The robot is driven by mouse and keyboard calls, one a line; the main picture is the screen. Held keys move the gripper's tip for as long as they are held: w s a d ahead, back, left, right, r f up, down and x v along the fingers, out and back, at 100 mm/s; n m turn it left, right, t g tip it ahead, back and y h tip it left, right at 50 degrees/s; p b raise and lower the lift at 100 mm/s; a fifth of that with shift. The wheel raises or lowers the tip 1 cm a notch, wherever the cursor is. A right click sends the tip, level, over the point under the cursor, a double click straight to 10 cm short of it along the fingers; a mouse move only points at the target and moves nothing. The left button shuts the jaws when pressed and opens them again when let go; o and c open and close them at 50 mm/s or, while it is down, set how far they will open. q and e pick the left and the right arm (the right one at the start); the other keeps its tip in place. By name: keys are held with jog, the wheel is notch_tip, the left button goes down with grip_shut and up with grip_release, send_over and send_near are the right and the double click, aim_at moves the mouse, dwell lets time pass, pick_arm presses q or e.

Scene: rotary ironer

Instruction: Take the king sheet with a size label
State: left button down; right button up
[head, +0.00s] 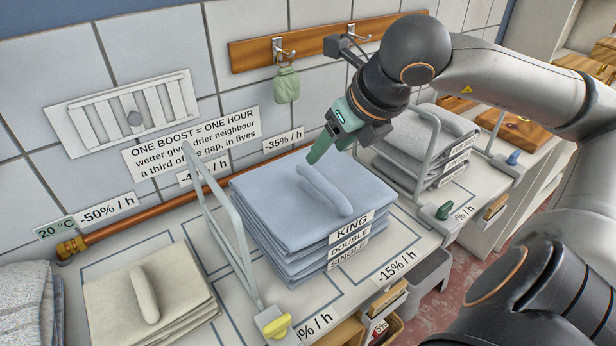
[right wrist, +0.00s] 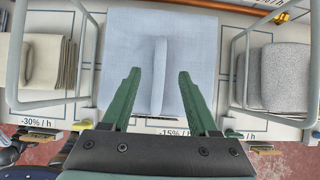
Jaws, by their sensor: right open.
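A stack of folded blue sheets (head: 285,220) lies on the white counter between two wire dividers. Its front edge carries labels reading KING (head: 351,226), DOUBLE and SINGLE, with KING on top. A raised blue roll-shaped handle (head: 326,190) lies along the top sheet. My right gripper (head: 318,155) is above the back part of the stack, apart from the handle as far as I can tell. In the right wrist view its green fingers (right wrist: 157,98) are open, one on each side of the handle (right wrist: 159,75). My left gripper is not in view.
A beige stack (head: 180,290) lies at left and a grey stack (head: 405,140) at right. Wire dividers (head: 222,240) stand on both sides of the blue stack. A copper pipe (head: 150,215) runs along the tiled wall; a hook rail (head: 300,45) hangs above.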

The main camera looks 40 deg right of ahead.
aim_at(310, 171)
jog(key=shift+p+x, duration=0.4)
jog(key=shift+x, duration=4.1)
jog(key=shift+s+d, duration=0.1)
grip_shut()
